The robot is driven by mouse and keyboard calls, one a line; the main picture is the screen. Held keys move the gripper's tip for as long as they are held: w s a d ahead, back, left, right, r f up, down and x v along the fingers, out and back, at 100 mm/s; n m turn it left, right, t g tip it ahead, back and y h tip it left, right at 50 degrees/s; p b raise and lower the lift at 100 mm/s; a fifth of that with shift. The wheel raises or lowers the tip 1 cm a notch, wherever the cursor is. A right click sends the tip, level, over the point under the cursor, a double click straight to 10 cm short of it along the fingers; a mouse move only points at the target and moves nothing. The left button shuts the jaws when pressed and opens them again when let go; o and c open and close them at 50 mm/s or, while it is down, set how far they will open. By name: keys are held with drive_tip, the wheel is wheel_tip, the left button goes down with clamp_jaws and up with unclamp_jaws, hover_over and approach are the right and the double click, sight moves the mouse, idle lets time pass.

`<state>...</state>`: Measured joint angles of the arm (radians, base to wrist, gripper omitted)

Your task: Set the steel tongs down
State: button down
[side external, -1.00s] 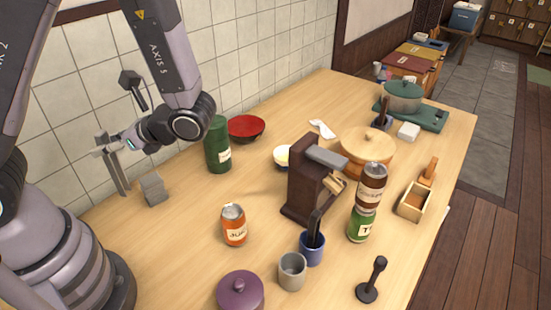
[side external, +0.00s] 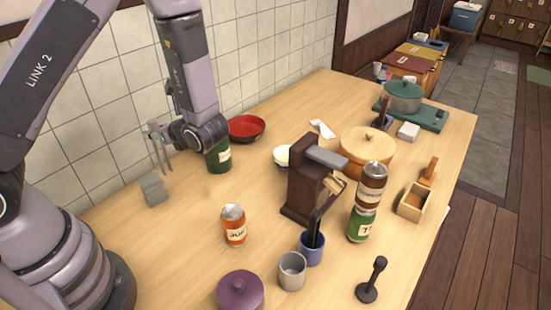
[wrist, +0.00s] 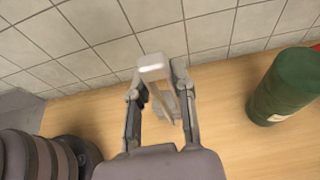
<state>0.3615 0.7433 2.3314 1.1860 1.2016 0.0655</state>
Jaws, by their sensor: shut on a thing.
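The steel tongs (side external: 164,155) hang below my gripper (side external: 155,129) with their arms pointing down, in the air near the tiled wall. In the wrist view, the pale end of the tongs (wrist: 152,66) shows between the fingertips of my gripper (wrist: 157,84), which is shut on them. The tongs are clear of the table. A grey block-like stand (side external: 153,189) is on the table just below and slightly left of them. Part of my gripper is hidden behind my wrist in the side view.
A green canister (side external: 218,158) stands close to the right of my wrist, with a red bowl (side external: 246,128) behind it. An orange can (side external: 234,226) stands nearer the camera. The wooden table (side external: 190,215) is bare between the grey stand and the can.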

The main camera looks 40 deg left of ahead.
drive_tip(key=w+a+f, duration=0.2)
drive_tip(key=w+f, duration=0.7)
drive_tip(key=f, duration=0.2)
drive_tip(key=c, duration=1)
unclamp_jaws()
drive_tip(key=shift+o, duration=0.2)
